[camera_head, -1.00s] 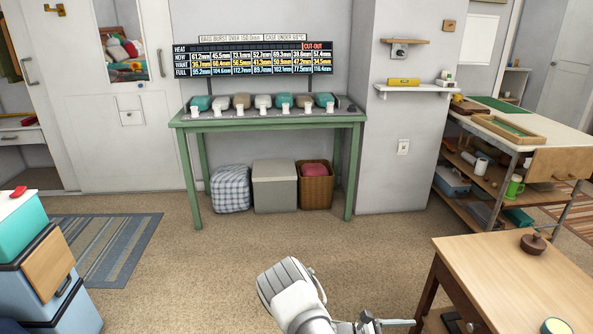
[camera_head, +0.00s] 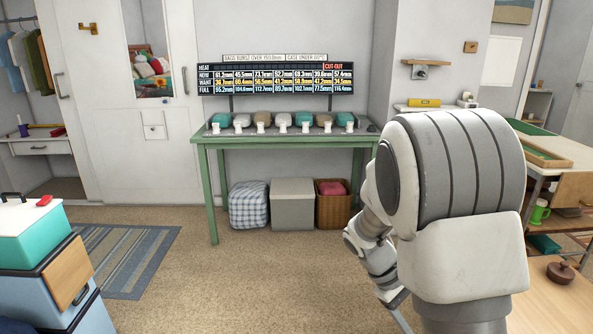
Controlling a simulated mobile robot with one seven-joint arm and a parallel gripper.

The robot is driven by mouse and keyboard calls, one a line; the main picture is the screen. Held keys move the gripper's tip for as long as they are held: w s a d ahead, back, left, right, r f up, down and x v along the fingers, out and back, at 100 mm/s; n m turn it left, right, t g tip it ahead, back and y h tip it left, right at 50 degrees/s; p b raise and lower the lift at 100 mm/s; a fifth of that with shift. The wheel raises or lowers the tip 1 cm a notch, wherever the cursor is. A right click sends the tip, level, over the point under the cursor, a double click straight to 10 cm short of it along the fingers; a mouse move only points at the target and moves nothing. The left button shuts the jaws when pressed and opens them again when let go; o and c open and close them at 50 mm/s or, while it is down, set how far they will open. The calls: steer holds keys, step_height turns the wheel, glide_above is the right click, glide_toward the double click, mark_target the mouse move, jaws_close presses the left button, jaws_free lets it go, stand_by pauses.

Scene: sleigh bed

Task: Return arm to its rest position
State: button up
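My arm (camera_head: 450,190) is large in the right half of the head view, a white and grey link raised close to the camera. Further links (camera_head: 374,255) hang down behind it to the left, and a thin part runs down toward the bottom edge. My gripper's fingers cannot be made out, so I cannot tell whether it holds anything. The arm hides part of the right-hand wall, the shelving and most of the wooden table (camera_head: 545,305) at the lower right.
A green table (camera_head: 210,147) with a row of coloured bags stands at the back wall under a display board (camera_head: 275,80). Blue boxes (camera_head: 45,285) stand at the left. A striped rug (camera_head: 130,255) lies beside them. Carpeted floor in the middle is open.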

steer(key=s+a+r+m+t+y, duration=0.3)
steer(key=s+a+r+t, duration=0.15)
steer(key=s+r, duration=0.4)
steer(key=s+a+r+m+t+y, duration=0.2)
steer(key=s+a+r+t+y, duration=0.2)
steer(key=s+a+r, duration=0.4)
step_height(320, 180, up, 18)
steer(key=w+d+p, duration=0.1)
steer(key=p, duration=1.6)
steer(key=shift+w+d+r+p, duration=0.2)
steer(key=shift+d+p, duration=0.15)
steer(key=shift+p, duration=0.05)
